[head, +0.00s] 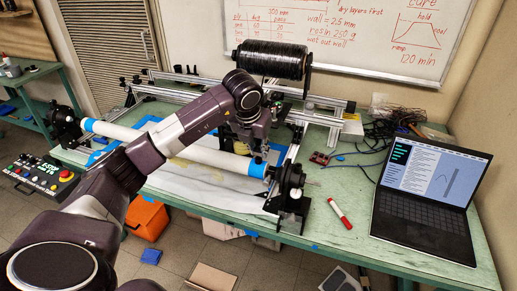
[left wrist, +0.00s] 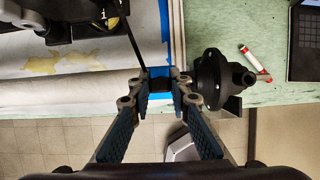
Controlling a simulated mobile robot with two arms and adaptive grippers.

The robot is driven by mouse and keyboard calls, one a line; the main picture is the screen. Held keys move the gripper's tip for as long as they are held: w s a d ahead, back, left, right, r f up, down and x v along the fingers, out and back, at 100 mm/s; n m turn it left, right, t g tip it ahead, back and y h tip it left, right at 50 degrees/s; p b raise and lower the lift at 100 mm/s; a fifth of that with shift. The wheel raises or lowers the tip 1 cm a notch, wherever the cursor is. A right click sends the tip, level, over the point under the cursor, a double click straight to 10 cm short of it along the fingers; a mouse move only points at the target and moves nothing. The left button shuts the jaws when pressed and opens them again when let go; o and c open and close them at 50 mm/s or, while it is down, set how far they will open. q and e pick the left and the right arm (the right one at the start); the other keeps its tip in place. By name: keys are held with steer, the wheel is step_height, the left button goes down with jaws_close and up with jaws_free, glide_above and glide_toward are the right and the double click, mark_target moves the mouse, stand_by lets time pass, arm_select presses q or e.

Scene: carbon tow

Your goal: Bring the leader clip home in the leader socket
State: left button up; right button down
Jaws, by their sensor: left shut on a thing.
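My left gripper (head: 259,156) is above the right end of a white tube (head: 207,155), by its blue band (head: 251,166). In the left wrist view my left gripper (left wrist: 160,80) has its fingertips close together around a small dark piece (left wrist: 160,85), which looks like the leader clip. A black tow strand (left wrist: 133,42) runs from the upper left down to the fingertips. The blue band (left wrist: 158,71) lies just beyond them. A black chuck (left wrist: 212,78) is right beside them. I cannot make out the leader socket; the fingers may hide it. My right gripper is not in view.
A black spool (head: 270,60) stands on the frame behind. A red marker (head: 340,214) and an open laptop (head: 428,190) lie to the right on the green table (head: 330,240). A control box (head: 40,178) is at the left. Loose cables (head: 400,125) lie behind the laptop.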

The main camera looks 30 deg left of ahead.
arm_select(q)
steer(key=shift+s+f+b, duration=0.1)
steer(key=shift+f+b, duration=0.4)
steer(key=shift+f, duration=0.3)
steer(key=o, duration=0.9)
steer(key=v, duration=1.2)
